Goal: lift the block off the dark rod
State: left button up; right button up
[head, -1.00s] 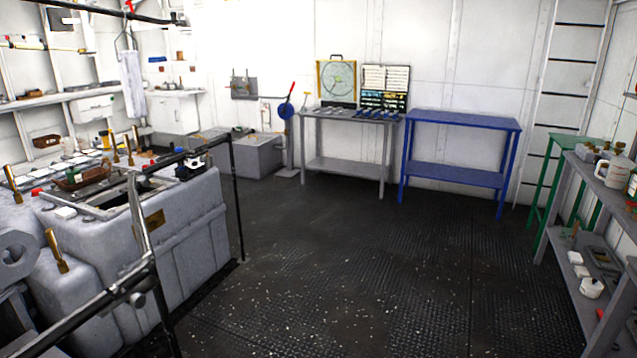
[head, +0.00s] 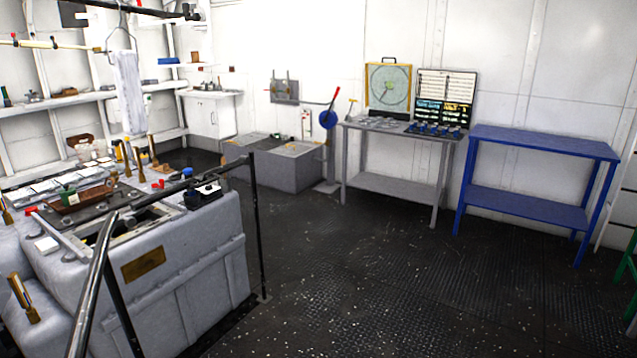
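I cannot make out a block on a dark rod anywhere in the head view; at this distance the small items are too small to tell. A grey table (head: 392,187) by the back wall carries a row of small blue and grey items (head: 436,130) that I cannot identify. Neither of my grippers is in view.
A large grey machine (head: 190,265) with black railings (head: 257,225) fills the left side. A low grey box (head: 290,168) stands at the back, left of the grey table. A bare blue table (head: 545,146) stands at its right. The dark deck (head: 400,290) between is clear.

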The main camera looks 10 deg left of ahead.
aim_at(125, 65)
jog(key=i+u, duration=0.25)
jog(key=i, duration=0.55)
jog(key=i+u, duration=0.3)
jog(key=i, duration=0.55)
jog(key=i+j, duration=0.1)
jog(key=i, duration=0.45)
